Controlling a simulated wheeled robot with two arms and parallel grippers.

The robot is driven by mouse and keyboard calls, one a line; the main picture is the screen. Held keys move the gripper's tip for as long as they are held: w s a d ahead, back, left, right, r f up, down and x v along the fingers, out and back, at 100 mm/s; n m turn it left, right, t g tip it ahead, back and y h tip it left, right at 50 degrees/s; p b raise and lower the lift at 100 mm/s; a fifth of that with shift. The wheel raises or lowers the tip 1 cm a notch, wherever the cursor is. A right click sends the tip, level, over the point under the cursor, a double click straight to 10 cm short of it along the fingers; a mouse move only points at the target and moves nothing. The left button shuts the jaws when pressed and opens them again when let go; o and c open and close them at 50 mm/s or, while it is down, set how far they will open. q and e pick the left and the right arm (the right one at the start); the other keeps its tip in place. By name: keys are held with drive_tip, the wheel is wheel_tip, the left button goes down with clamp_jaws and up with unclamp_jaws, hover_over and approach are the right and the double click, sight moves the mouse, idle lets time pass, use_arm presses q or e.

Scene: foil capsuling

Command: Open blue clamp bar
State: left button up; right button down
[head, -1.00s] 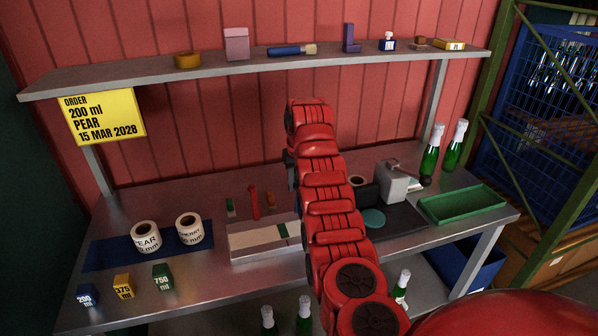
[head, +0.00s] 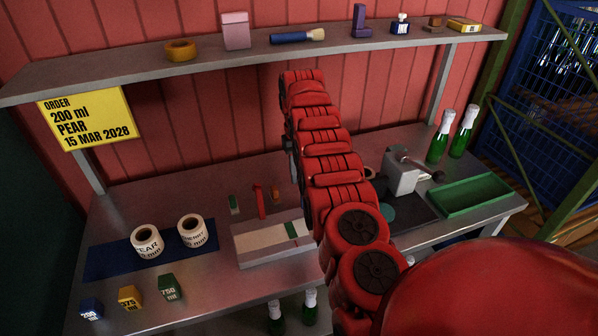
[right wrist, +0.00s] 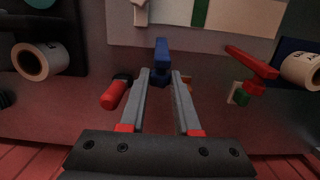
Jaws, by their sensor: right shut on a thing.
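The blue clamp bar (right wrist: 161,52) stands between the fingertips of my right gripper (right wrist: 161,76) in the right wrist view. The fingers are shut on its lower end, and its far end reaches toward a pale-topped grey block (right wrist: 238,14). In the head view my red arm hides the bar and the right gripper. The block (head: 256,254) shows there on the bench, left of my arm, with a green strip (head: 291,230) across it. My left gripper is not in view.
A red lever (right wrist: 250,62) and a red-handled piece (right wrist: 115,95) flank the gripper. Label rolls (head: 146,242) stand on a blue mat (head: 110,263) at left. A grey press (head: 402,174), a green tray (head: 470,196) and bottles are at right. A shelf (head: 345,42) spans the back.

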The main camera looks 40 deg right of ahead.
drive_tip(key=shift+f, duration=0.1)
drive_tip(key=c, duration=0.6)
unclamp_jaws()
wheel_tip(320, 180, up, 8)
drive_tip(key=w, duration=0.1)
drive_tip(key=shift+d+f, duration=0.15)
drive_tip(key=shift+f, duration=0.1)
drive_tip(key=shift+s, duration=0.1)
drive_tip(key=shift+f, duration=0.1)
